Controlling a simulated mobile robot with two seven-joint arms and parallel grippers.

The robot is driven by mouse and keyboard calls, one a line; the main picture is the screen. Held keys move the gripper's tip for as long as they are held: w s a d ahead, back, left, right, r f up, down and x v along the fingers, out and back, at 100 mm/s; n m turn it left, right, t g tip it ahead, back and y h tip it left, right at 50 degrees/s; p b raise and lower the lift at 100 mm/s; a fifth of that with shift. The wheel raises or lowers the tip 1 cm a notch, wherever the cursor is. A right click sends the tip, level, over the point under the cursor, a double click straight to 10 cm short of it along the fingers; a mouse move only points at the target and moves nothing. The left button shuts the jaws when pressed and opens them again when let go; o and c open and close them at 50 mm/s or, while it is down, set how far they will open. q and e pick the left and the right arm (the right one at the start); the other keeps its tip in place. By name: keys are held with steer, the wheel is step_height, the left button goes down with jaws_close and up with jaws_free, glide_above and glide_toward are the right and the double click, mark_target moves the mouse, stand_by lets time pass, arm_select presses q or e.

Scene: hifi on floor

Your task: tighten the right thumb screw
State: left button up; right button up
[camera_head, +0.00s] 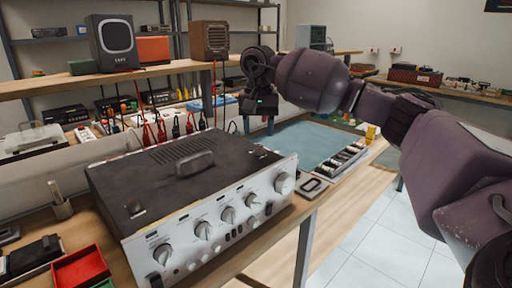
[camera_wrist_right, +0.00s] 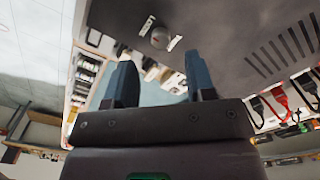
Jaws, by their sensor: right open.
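The hi-fi unit (camera_head: 140,175) sits on the wooden bench, with a dark top and a silver knobbed front panel. In the wrist view, a small round metal screw (camera_wrist_right: 160,38), with pale marks beside it, is on the dark top (camera_wrist_right: 225,35). It appears beyond and between my fingertips, apart from them. In the head view, a small fitting (camera_head: 262,152) near the top's right end seems to be this right screw. A similar one (camera_head: 134,208) is at the front left. My right gripper (camera_head: 258,124) is open and empty above the right end; its fingers also show in the wrist view (camera_wrist_right: 159,53).
A handle (camera_head: 188,163) rises from the unit's top. A blue-green mat (camera_head: 308,143) and a parts tray (camera_head: 342,162) lie to the right. Red and black leads (camera_head: 162,128) hang behind. A red bin (camera_head: 79,268) stands at the front left.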

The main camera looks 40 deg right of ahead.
mark_target(258, 149)
step_height(258, 149, down, 4)
steer(key=shift+r, duration=0.1)
arm_select(q)
steer(key=shift+w+d+r+b, duration=0.2)
steer(key=shift+w+r+b, duration=0.1)
steer(key=shift+w, duration=0.3)
arm_select(e)
steer(key=shift+f, duration=0.55)
jaws_close()
arm_select(q)
steer(key=shift+s, duration=0.1)
